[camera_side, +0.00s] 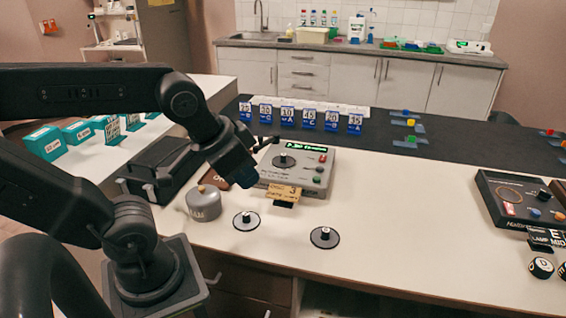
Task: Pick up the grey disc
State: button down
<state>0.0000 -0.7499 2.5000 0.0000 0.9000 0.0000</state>
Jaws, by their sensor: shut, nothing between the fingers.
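Two small round discs with knobs lie flat on the pale bench top. The left one, a light grey disc (246,221), has a dark rim. The right one, a darker disc (324,237), has a dark grey face. A third dark disc (284,161) sits on top of the grey instrument box. My gripper (250,183) is shut and empty, above and behind the light grey disc, apart from both bench discs. Its fingertips are small and dark here, partly lost against the box behind.
The grey instrument box (312,173) with a green display stands behind the discs, a tan card (284,192) at its front. A grey round weight (204,203) is left of them. A black console (521,202) stands far right. The bench between is clear.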

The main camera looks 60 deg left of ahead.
jog(key=c, duration=1.8)
grip_release()
jog(key=o, duration=0.9)
jog(key=w+a+r+m+g+y, duration=0.2)
jog(key=w+a+m, duration=0.45)
jog(key=w, duration=0.55)
jog(key=m+g+y, duration=0.2)
jog(key=m+g, duration=0.2)
jog(key=m, duration=0.8)
send_over(283, 155)
jog(key=d, duration=0.2)
jog(key=shift+n, duration=0.25)
jog(key=f, duration=1.8)
jog(key=shift+w+d, duration=0.1)
jog(key=shift+w, duration=0.15)
jog(key=shift+x, duration=2.85)
